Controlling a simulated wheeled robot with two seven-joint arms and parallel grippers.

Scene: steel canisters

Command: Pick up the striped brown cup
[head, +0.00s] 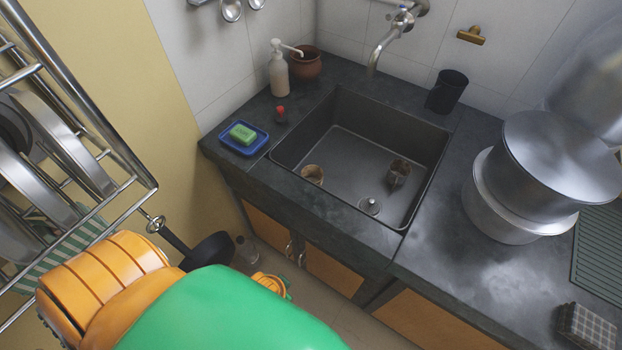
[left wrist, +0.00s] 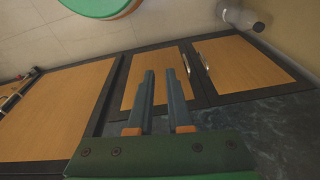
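A small brown cup (head: 313,174) sits on the sink floor near its left front side; its stripes are too small to make out clearly. A second dark cup with a metallic side (head: 398,173) is in the sink to the right. My left gripper (left wrist: 160,72) shows in the left wrist view with two fingers apart and nothing between them, in front of the wooden cabinet doors. It is below the counter, away from the cup. In the head view my green and orange arm fills the lower left, and no gripper fingers are visible. My right gripper is not in view.
The dark sink (head: 277,152) has raised walls and a faucet (head: 385,42) above. A blue soap dish (head: 258,146), a soap dispenser (head: 278,72) and a black tumbler (head: 447,91) stand around it. Large steel pots (head: 545,165) stand right. A metal dish rack (head: 120,190) is left.

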